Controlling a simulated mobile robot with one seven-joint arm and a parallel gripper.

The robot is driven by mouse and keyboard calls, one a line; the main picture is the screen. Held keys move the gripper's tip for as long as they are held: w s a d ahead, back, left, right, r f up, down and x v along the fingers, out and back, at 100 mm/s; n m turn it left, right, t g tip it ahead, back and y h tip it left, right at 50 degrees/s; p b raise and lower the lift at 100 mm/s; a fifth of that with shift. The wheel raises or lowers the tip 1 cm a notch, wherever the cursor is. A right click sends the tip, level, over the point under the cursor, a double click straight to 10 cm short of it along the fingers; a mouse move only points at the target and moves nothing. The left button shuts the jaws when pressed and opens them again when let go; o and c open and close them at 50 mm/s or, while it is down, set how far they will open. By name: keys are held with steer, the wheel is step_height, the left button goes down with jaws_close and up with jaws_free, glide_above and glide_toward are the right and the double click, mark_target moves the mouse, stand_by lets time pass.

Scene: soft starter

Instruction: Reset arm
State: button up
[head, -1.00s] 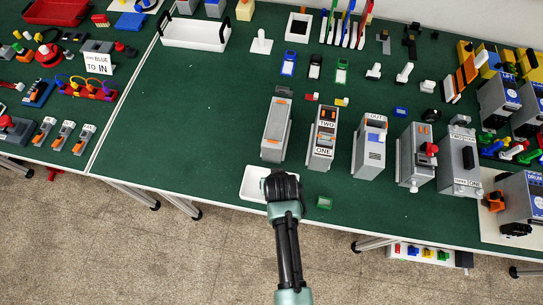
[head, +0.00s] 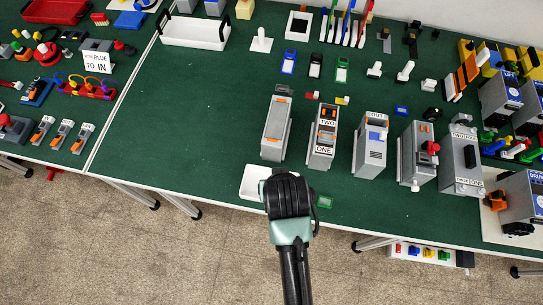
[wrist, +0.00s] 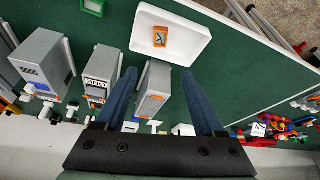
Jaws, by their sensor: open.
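My gripper (wrist: 160,74) is open in the wrist view, with two blue fingers spread apart and nothing between them. It points at the table, and the fingertips lie just short of a white tray (wrist: 139,42) in that view. The tray holds a small orange-framed piece (wrist: 160,37). In the head view my arm reaches over the table's front edge and partly covers the white tray (head: 252,182). The fingers are hidden there by my wrist.
Several grey modules (head: 323,135) stand in a row to the right. A small green-framed piece (head: 325,202) lies close beside my arm near the front edge. The green table (head: 190,120) is clear to the left of the row. A white bin (head: 193,33) stands at the back.

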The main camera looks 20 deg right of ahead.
stand_by(0.4)
steer(key=w+a+r+n+t+h+b, duration=0.15)
steer(key=w+r+t, duration=0.35)
steer(key=w+r, duration=0.65)
steer(key=w+a+r+t+y+b, duration=0.15)
steer(key=w+r+t, duration=0.4)
steer(key=r, duration=1.05)
step_height(320, 180, up, 12)
steer(key=a+t, duration=0.3)
steer(key=t, duration=0.1)
steer(key=s+a+r+t+b, duration=0.1)
steer(key=s+r+t, duration=0.2)
steer(key=r, duration=0.4)
steer(key=s+a+r+n+t+y, duration=0.1)
steer(key=s+a+r+t, duration=0.1)
steer(key=s+r, duration=0.3)
steer(key=s+a+r+n+t+b, duration=0.1)
steer(key=s+a+r+t, duration=0.1)
steer(key=r, duration=0.7)
steer(key=shift+s+r+t+b, duration=0.35)
steer(key=shift+s+t, duration=0.5)
steer(key=shift+s, duration=0.15)
steer(key=shift+f, duration=0.1)
